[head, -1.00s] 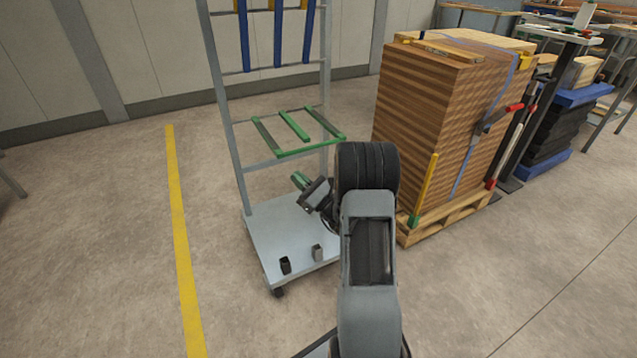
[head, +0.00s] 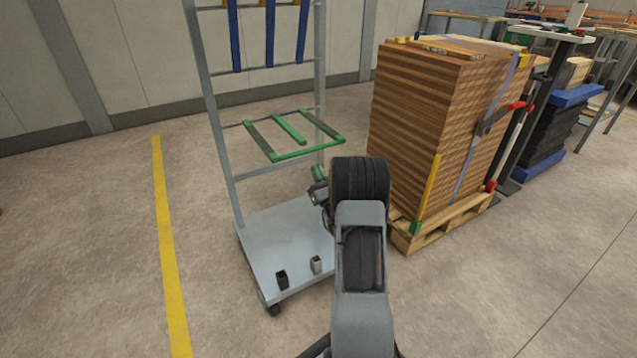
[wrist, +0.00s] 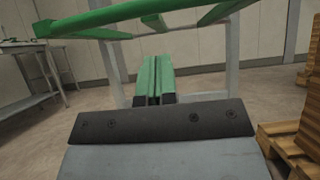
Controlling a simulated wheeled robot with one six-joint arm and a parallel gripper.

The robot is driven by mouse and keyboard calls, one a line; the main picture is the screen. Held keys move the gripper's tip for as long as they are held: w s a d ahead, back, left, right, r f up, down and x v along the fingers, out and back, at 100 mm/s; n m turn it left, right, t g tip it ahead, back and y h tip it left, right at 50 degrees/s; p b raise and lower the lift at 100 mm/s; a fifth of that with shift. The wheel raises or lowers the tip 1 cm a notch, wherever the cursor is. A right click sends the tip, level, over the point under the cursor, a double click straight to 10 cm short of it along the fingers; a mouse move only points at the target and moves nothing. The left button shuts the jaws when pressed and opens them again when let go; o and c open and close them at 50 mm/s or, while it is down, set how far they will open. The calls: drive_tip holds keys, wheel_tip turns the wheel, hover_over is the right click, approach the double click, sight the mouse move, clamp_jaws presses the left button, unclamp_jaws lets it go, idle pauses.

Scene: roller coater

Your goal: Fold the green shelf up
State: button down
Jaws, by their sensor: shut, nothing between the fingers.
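The green shelf (head: 307,151) is an open frame of green bars hinged on the grey upright cart (head: 232,175). It sticks out roughly level toward me, below blue bars. In the wrist view the shelf's front bar (wrist: 105,17) crosses the top of the picture, above and ahead of my gripper (wrist: 154,62). My gripper's green fingers are together with nothing between them. They point at the space under the shelf and look apart from it. In the head view my gripper (head: 318,172) is mostly hidden behind my arm, just below the shelf's right front corner.
The cart's base plate (head: 270,240) carries two small holders (head: 282,279) near its front edge. A strapped wood stack (head: 425,130) on a pallet (head: 440,222) stands close on the right. Blue bars (head: 270,35) hang above the shelf. The floor left of the cart is clear.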

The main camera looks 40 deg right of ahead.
drive_tip(key=shift+w+d+r, duration=0.1)
drive_tip(key=shift+w+r, duration=0.1)
drive_tip(key=shift+r, duration=1.6)
drive_tip(key=shift+r, duration=0.1)
